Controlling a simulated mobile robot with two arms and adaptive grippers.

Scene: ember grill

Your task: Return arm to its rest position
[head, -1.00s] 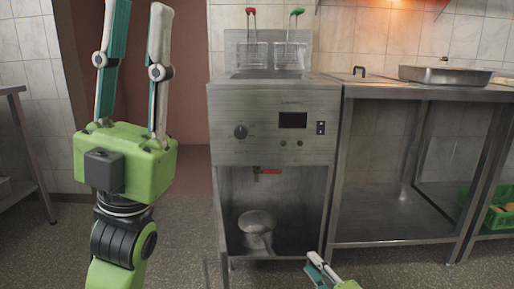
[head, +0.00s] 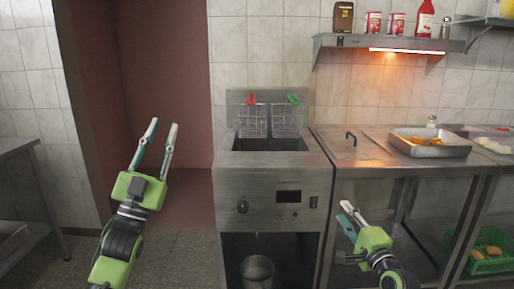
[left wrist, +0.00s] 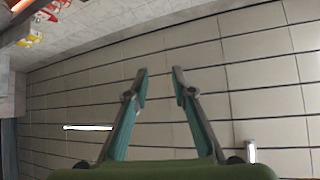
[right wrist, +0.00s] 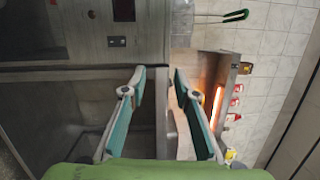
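My left gripper (head: 162,141) is raised in front of the dark red doorway, left of the fryer, with its fingers apart and nothing between them. In the left wrist view its fingers (left wrist: 159,72) stand open against the tiled ceiling. My right gripper (head: 343,210) is low at the front right of the fryer, before the steel table. In the right wrist view its fingers (right wrist: 158,72) are apart with nothing held between them. The fryer (head: 262,200) stands in the middle with two baskets hung at its back.
A steel table (head: 345,150) adjoins the fryer and bears a tray (head: 440,150) of fried food. A green crate (head: 490,262) sits low at right. Floor at left is clear.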

